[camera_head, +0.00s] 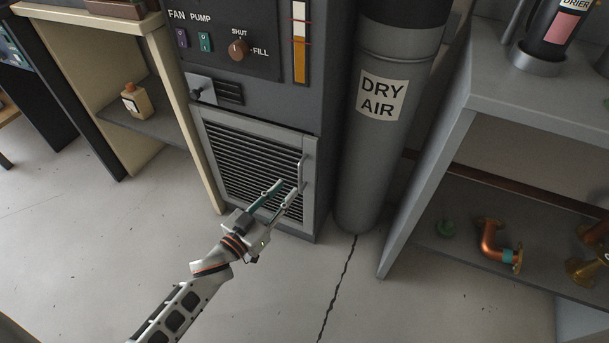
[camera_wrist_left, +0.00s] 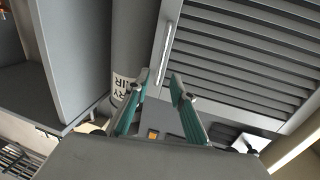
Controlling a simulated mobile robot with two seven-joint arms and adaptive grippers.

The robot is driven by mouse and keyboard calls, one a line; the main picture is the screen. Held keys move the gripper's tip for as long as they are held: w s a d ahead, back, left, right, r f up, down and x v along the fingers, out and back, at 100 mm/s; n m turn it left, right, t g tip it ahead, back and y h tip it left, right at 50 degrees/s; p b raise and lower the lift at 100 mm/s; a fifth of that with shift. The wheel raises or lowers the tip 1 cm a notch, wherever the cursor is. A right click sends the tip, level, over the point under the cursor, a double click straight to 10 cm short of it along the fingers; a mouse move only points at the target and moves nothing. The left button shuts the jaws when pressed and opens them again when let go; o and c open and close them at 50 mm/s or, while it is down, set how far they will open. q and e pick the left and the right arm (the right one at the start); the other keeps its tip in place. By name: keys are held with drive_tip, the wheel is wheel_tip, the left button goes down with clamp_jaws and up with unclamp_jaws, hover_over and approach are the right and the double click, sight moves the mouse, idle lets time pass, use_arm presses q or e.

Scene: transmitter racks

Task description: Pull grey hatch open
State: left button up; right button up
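The grey hatch (camera_head: 212,160) is a louvred panel in a light frame, low on the front of the dark cabinet, and looks closed. Its slim vertical bar handle (camera_head: 302,170) is on the right side of the frame. In the left wrist view, the louvres (camera_wrist_left: 245,50) fill the upper right and the handle (camera_wrist_left: 167,45) runs down towards the gap between my fingertips. My left gripper (camera_head: 288,184) is open and in front of the hatch's lower right, close to the handle. I cannot tell whether a finger touches it. My right gripper is not in view.
A grey cylinder labelled DRY AIR (camera_head: 370,150) stands right of the cabinet. A grey shelf unit (camera_head: 440,125) with pipe fittings is further right. A beige shelf (camera_head: 175,100) holding a bottle (camera_head: 138,101) is on the left. The floor (camera_head: 90,250) before the hatch is clear.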

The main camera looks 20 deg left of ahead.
sight(299, 175)
use_arm(q)
drive_tip(key=b+x, duration=0.1)
drive_tip(key=x, duration=0.5)
drive_tip(key=shift+w+d, duration=0.15)
drive_tip(key=shift+w+d+r+b, duration=0.15)
drive_tip(key=shift+w+b, duration=0.2)
drive_tip(key=shift+w, duration=0.35)
clamp_jaws()
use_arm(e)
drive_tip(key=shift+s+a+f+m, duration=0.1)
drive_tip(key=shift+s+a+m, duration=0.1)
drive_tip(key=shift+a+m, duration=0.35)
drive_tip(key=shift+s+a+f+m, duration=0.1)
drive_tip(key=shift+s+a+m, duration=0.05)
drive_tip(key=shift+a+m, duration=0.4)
